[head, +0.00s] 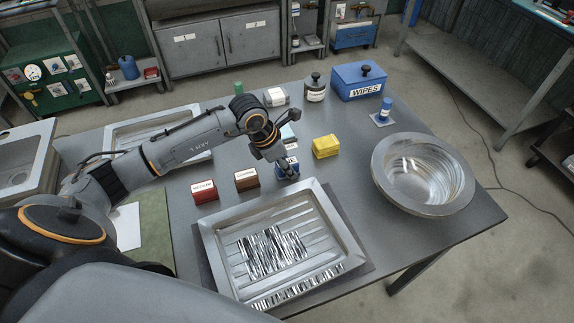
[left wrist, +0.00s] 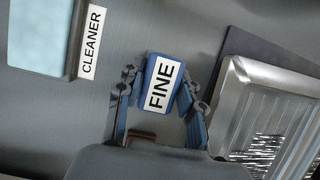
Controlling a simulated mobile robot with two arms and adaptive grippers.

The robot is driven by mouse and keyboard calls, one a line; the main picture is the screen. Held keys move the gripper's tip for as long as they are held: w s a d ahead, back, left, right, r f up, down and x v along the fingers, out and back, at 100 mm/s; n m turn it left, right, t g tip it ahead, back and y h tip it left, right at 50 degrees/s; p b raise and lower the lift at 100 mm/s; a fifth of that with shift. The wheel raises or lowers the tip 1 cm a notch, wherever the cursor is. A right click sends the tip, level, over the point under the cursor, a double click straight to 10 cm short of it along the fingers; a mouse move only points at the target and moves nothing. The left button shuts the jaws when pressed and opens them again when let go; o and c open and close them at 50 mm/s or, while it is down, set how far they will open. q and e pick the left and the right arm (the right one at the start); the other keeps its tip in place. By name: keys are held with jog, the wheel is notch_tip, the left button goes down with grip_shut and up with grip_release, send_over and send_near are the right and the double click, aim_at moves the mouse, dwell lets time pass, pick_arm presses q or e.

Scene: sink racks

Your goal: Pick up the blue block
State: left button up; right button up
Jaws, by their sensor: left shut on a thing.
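The blue block (head: 292,162) has a white label and is at my left gripper (head: 287,174), beyond the metal drain tray in the head view. The left wrist view shows the blue block (left wrist: 177,98) with its label reading FINE, between the two fingers of my left gripper (left wrist: 159,108). The gripper is shut on the block, one finger on each side. In the head view the fingers partly hide it, and I cannot tell whether it is clear of the table. My right gripper is not in view.
A metal drain tray (head: 213,240) lies close in front. A red block (head: 204,191) and a brown block (head: 246,180) stand to the left, a yellow block (head: 326,146) to the right.

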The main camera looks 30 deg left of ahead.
pick_arm(q)
jog(key=shift+r, duration=0.5)
jog(key=s+a+r+b, duration=0.3)
jog(key=s+r+b, duration=0.2)
jog(key=s+r, duration=0.7)
jog(key=shift+s+a+b, duration=0.3)
jog(key=shift+s+b, duration=0.1)
jog(key=shift+s, duration=0.35)
